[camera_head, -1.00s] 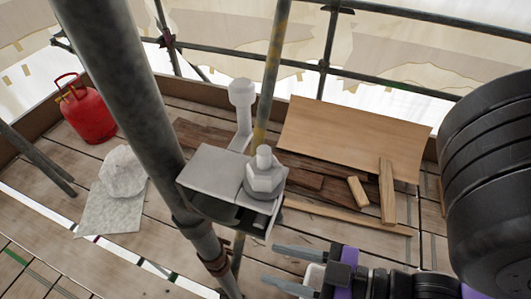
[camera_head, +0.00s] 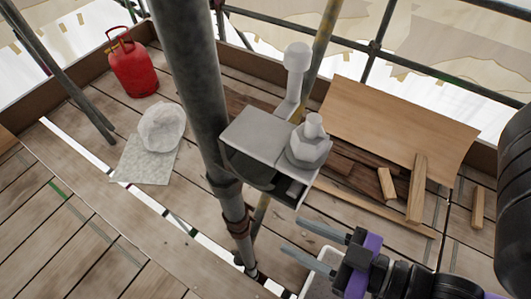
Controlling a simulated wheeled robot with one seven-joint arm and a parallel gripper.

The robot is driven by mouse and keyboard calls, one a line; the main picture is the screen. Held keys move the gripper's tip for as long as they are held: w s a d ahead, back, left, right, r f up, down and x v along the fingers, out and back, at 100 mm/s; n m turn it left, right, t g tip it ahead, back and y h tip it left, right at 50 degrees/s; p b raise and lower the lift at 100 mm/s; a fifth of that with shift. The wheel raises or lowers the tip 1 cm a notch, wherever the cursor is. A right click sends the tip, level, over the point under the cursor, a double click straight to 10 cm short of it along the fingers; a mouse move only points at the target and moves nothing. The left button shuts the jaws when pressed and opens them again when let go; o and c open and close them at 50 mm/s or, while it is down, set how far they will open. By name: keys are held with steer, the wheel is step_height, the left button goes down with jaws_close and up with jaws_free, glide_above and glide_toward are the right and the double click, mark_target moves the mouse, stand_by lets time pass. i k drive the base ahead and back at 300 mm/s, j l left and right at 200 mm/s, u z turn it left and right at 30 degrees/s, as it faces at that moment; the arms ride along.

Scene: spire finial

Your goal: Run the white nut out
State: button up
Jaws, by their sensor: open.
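The white nut (camera_head: 307,148) is a pale hexagonal nut on an upright threaded stud (camera_head: 314,122), whose end stands above it. It sits at the right end of a grey metal bracket (camera_head: 254,134) beside the scaffold pole. A pale bolt-like post (camera_head: 296,70) rises behind the bracket. My gripper (camera_head: 309,246) is at the lower middle, below and apart from the nut. Its two grey fingers point left, are spread apart and hold nothing. The underside of the nut is hard to see.
A thick scaffold pole (camera_head: 190,70) stands left of the bracket. A plywood sheet (camera_head: 400,120) and wood offcuts (camera_head: 417,190) lie behind right. A red gas cylinder (camera_head: 134,68) and a white crumpled bundle (camera_head: 161,127) are at left. Planks (camera_head: 75,215) at lower left are clear.

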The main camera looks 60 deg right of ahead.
mark_target(304, 153)
steer(key=k+z, duration=0.25)
steer(key=k, duration=0.25)
steer(key=k+z, duration=0.3)
steer(key=k, duration=0.25)
